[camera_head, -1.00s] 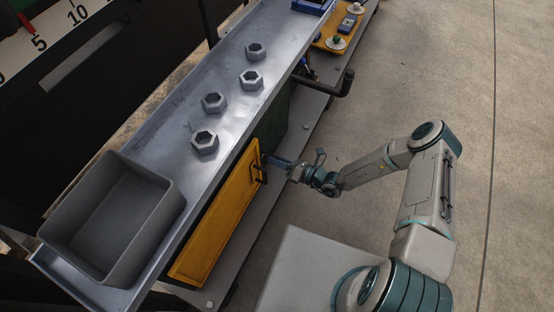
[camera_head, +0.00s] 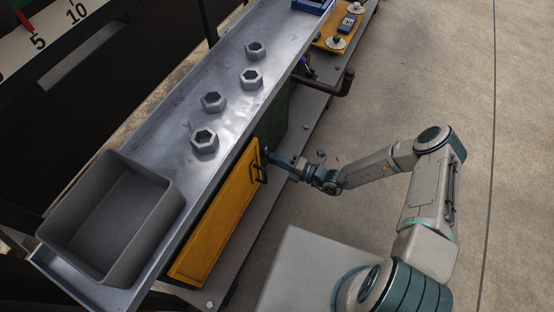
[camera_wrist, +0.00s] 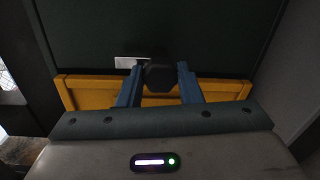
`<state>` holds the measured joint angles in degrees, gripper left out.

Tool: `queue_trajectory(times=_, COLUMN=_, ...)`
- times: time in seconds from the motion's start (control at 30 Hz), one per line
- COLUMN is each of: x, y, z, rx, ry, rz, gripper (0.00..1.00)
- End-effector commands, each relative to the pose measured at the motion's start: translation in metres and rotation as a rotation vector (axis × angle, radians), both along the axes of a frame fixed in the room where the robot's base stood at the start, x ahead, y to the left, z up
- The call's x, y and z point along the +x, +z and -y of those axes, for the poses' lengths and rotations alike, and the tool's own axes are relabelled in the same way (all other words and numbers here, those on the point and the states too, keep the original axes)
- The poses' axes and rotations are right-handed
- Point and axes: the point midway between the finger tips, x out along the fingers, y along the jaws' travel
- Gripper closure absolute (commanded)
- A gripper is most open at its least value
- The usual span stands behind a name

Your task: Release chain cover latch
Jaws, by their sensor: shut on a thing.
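The yellow chain cover (camera_head: 218,225) is a long panel on the side of the machine, below the metal tray edge. A black handle or latch (camera_head: 263,177) sits near its upper end. My gripper (camera_head: 272,158) reaches it from the right. In the wrist view, the blue fingers of my gripper (camera_wrist: 160,82) stand on either side of a dark knob-like part (camera_wrist: 158,75) of the latch, shut on it. The yellow edge of the cover (camera_wrist: 88,90) runs behind the fingers. The fingers hide part of the latch, and its exact position is hard to tell.
A metal tray (camera_head: 178,152) above the cover holds several hex nuts and a grey bin (camera_head: 160,195). A dark pipe (camera_head: 340,88) and a yellow control panel (camera_head: 328,42) lie farther along. The concrete floor (camera_head: 410,60) at right is open.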

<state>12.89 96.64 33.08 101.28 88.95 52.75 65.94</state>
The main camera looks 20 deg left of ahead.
Motion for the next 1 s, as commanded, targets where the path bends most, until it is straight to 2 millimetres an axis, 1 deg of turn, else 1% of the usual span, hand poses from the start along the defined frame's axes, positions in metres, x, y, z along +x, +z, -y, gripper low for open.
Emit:
queue_trajectory(times=0.4, x=0.001, y=-0.001, z=0.001, rx=-0.003, ry=-0.003, rz=-0.009, gripper=0.91)
queue_trajectory(times=0.43, x=0.001, y=-0.001, z=0.001, rx=-0.003, ry=-0.003, rz=-0.009, gripper=0.65)
queue_trajectory(times=0.5, x=0.001, y=-0.001, z=0.001, rx=-0.003, ry=-0.002, rz=-0.009, gripper=0.46)
queue_trajectory(times=0.83, x=-0.001, y=0.0, z=0.002, rx=0.0, ry=0.0, rz=-0.008, gripper=0.46)
queue_trajectory(times=0.93, x=-0.001, y=0.001, z=0.011, rx=-0.001, ry=0.0, rz=-0.008, gripper=0.46)
queue_trajectory(times=1.0, x=-0.002, y=0.002, z=0.022, rx=-0.002, ry=-0.001, rz=-0.009, gripper=0.46)
